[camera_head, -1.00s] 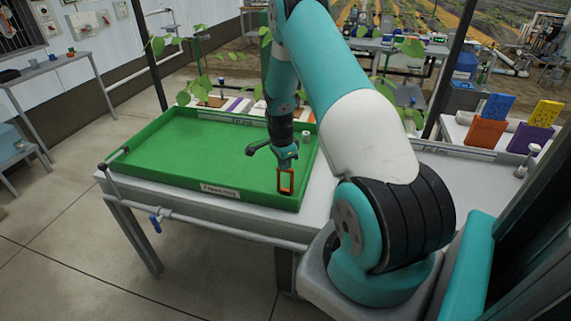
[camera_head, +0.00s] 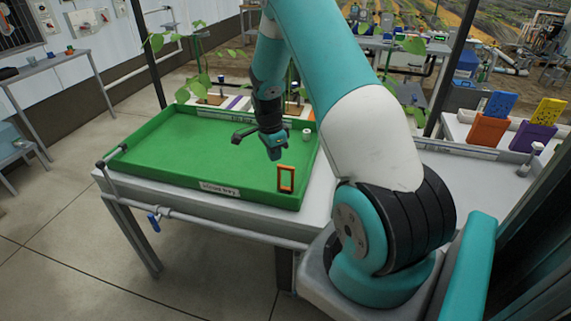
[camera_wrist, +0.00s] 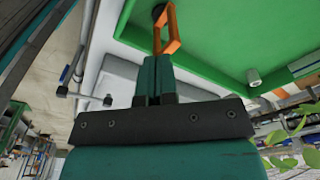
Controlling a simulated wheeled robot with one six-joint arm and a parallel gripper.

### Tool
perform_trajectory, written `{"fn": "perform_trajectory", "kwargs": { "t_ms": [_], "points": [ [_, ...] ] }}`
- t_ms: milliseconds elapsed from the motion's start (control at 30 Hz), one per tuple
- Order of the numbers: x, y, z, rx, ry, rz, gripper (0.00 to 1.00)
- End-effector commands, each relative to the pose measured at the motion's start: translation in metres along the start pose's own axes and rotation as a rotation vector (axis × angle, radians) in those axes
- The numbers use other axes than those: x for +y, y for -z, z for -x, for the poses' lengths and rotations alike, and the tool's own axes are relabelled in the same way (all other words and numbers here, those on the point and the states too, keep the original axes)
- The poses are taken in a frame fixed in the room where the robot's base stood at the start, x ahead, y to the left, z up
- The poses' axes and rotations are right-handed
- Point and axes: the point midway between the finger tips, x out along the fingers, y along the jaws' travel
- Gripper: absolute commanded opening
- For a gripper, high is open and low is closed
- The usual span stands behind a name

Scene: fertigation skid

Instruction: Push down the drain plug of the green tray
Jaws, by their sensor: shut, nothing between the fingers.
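The green tray (camera_head: 165,165) lies on a grey bench. An orange loop handle (camera_head: 286,179) stands upright in its near right corner. In the wrist view the orange handle (camera_wrist: 168,32) rises from a small dark round piece (camera_wrist: 158,11) on the tray floor, which looks like the drain plug; how deep it sits I cannot tell. My gripper (camera_head: 275,154) is shut and empty, above the tray, up and to the left of the handle in the head view. In the wrist view my fingertips (camera_wrist: 154,62) point toward the handle, which appears just beyond them.
A short pale cylinder (camera_head: 306,134) stands in the tray's far right corner. The tray's raised walls and a front label (camera_head: 219,189) border it. A pipe with a blue valve handle (camera_head: 155,222) runs along the bench front. Coloured panels (camera_head: 488,131) stand at right.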

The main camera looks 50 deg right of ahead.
Motion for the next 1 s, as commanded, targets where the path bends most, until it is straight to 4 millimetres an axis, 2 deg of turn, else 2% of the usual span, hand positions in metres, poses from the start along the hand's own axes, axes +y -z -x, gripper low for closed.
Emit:
{"fn": "perform_trajectory", "kwargs": {
  "t_ms": [100, 300, 500, 700, 1000],
  "points": [
    [-0.002, -0.001, 0.031, 0.002, 0.01, 0.001, 0.0],
    [-0.001, -0.002, 0.08, 0.004, 0.013, 0.003, 0.0],
    [-0.001, -0.002, 0.113, 0.006, 0.011, 0.002, 0.0],
    [0.0, -0.002, 0.126, 0.006, 0.01, 0.002, 0.0],
    [0.0, -0.002, 0.127, 0.006, 0.009, 0.002, 0.0]
  ]
}}
